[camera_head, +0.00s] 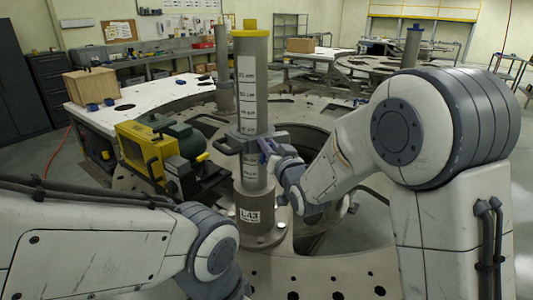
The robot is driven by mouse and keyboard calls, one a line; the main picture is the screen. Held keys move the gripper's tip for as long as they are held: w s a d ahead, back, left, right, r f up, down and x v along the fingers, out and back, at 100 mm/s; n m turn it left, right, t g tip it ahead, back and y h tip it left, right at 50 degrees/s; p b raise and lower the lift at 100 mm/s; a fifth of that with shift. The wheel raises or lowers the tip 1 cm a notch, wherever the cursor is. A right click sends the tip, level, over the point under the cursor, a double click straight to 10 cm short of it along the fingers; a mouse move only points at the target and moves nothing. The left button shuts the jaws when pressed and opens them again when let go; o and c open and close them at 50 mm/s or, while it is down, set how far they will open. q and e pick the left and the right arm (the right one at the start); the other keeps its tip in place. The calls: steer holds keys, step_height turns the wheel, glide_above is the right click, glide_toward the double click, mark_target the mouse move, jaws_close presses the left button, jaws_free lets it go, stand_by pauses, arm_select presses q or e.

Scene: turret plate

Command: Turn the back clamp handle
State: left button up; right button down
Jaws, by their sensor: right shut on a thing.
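A tall grey column (249,72) with a yellow cap and height marks stands upright on the turret plate (330,268). A dark clamp (235,141) wraps around it at mid height, with a handle sticking out to the left. My right gripper (270,147) is at the right side of this clamp, shut on a part of it that its own fingers mostly hide. I cannot tell from this view which handle it holds. My left arm comes in at the lower left, and its gripper is outside the picture.
A yellow and green motor unit (165,145) sits left of the column. A wooden box (91,85) lies on the plate at the far left. A second column (223,68) stands behind, and another post (411,46) stands farther right.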

steer(key=shift+w+d+f+m+b, duration=0.1)
steer(key=shift+d+f+m+b, duration=0.3)
steer(key=shift+m+b, duration=1.7)
steer(key=shift+w+d+f+m+b, duration=0.2)
steer(key=shift+f+m+b, duration=0.25)
steer(key=shift+m+b, duration=1.65)
steer(key=shift+w+d+f+m+b, duration=0.1)
steer(key=shift+d+f+m+b, duration=0.65)
steer(key=shift+m, duration=2.35)
steer(key=shift+a+r+b, duration=0.3)
steer(key=shift+a+b, duration=0.05)
steer(key=shift+a, duration=0.1)
steer(key=c, duration=0.8)
jaws_free()
steer(key=shift+o, duration=0.2)
steer(key=shift+s, duration=0.15)
steer(key=b+v, duration=0.2)
steer(key=v, duration=0.8)
steer(key=shift+s, duration=0.15)
steer(key=shift+d, duration=0.1)
